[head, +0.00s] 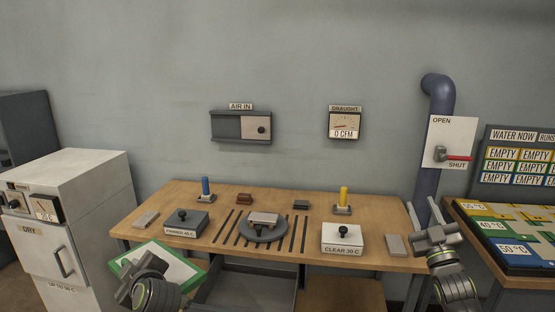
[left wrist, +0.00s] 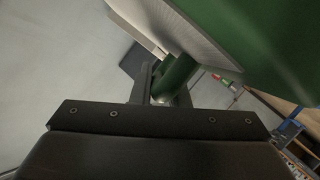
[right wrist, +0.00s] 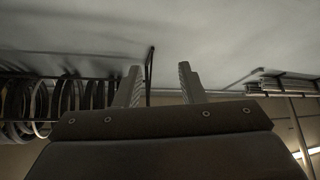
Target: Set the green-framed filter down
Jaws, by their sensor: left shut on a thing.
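The green-framed filter (head: 180,262) has a pale face and is held tilted in front of the bench's left front edge. My left gripper (head: 143,272) is at its lower left, shut on it. In the left wrist view the green frame and pale face of the filter (left wrist: 275,35) loom close, and a green grip part sits between the fingers (left wrist: 163,82). My right gripper (head: 424,216) is off the bench's right end, and its fingers (right wrist: 159,82) stand apart with nothing between them.
A white DRY cabinet (head: 75,210) stands left. An open drawer (head: 245,288) is below the bench.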

